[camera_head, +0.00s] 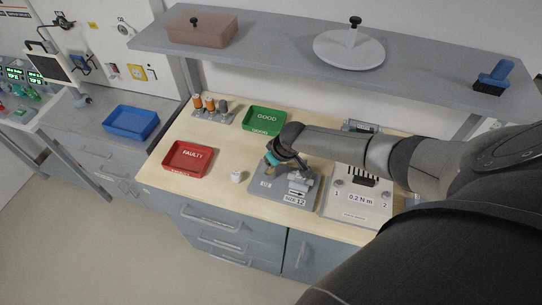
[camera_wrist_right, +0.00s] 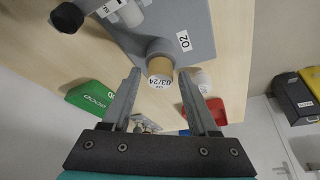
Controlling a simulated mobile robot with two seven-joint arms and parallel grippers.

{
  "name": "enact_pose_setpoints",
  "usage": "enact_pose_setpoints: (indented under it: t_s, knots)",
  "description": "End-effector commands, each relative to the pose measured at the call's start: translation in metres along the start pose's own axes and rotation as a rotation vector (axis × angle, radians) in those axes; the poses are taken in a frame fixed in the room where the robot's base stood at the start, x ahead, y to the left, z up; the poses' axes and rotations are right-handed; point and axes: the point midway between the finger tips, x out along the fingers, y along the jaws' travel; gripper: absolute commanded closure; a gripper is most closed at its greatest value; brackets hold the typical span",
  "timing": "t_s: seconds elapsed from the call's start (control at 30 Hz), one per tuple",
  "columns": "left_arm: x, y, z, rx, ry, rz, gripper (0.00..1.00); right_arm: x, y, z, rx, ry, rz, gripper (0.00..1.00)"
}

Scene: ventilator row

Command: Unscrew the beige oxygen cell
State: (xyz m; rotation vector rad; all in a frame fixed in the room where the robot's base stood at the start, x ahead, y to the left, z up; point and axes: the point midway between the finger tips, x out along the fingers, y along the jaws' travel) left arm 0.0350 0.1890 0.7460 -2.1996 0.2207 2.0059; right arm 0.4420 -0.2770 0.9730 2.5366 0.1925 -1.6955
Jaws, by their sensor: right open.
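The beige oxygen cell (camera_wrist_right: 160,68) sits in a grey fitting on the grey block (camera_wrist_right: 190,22) marked O2. Its white end face, marked 03/24, points towards my right wrist. My right gripper (camera_wrist_right: 161,80) is open, its fingertips on either side of the cell's end with gaps visible, so it does not grip it. In the head view my right gripper (camera_head: 271,158) is over the grey device (camera_head: 267,186) on the bench, and my arm and gripper hide the cell there. My left gripper is not in view.
The red FAULTY tray (camera_head: 188,157) and green GOOD tray (camera_head: 264,121) stand on the bench. A rack of orange and grey cells (camera_head: 210,105) is at the back left. A small white piece (camera_head: 236,176) lies left of the device. A 0.2 N m unit (camera_head: 358,205) stands right.

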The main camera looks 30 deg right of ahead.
Motion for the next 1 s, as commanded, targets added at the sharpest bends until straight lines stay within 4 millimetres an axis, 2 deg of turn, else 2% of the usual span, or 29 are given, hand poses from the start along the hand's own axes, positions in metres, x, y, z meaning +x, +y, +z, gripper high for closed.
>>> enact_pose_setpoints:
  t_s: [0.17, 0.43, 1.0]
  knots:
    - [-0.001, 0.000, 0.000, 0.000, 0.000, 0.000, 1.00, 0.000, -0.001, 0.000, 0.007, 0.000, 0.002, 0.40]
    - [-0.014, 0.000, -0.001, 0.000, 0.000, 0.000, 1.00, -0.001, -0.003, -0.001, 0.121, -0.001, 0.047, 0.40]
    - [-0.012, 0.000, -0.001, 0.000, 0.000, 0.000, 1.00, 0.001, -0.006, -0.002, 0.691, -0.001, 0.285, 0.40]
